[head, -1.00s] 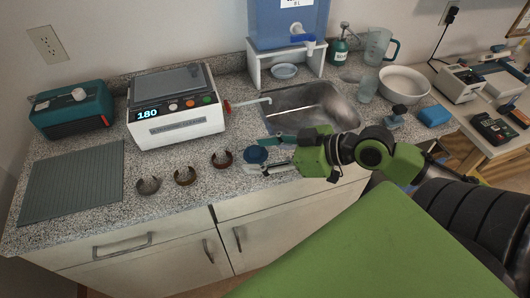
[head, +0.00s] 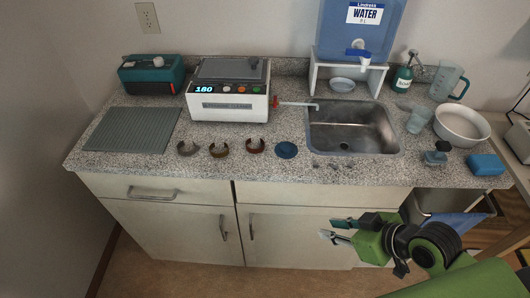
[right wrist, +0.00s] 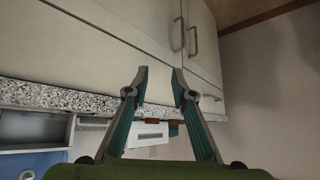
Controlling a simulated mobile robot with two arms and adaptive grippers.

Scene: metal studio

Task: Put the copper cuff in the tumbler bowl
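Three open cuffs lie in a row on the counter in the head view. The left cuff (head: 187,148) is dull grey-brown, the middle cuff (head: 219,150) is yellowish bronze, and the right cuff (head: 255,146) is darker reddish brown, the most copper-like. A wide white bowl (head: 461,126) stands right of the sink; I cannot tell whether it is the tumbler bowl. My right gripper (head: 332,229) is open and empty, in front of the cabinet doors and below the counter edge. Its two spread fingers show in the right wrist view (right wrist: 160,72). My left gripper is out of view.
A white heated machine (head: 228,103) reading 180 stands behind the cuffs, beside a teal box (head: 152,76) and a ribbed mat (head: 132,130). A blue disc (head: 286,150) lies right of the cuffs. The sink (head: 350,128) and a blue block (head: 485,165) are farther right.

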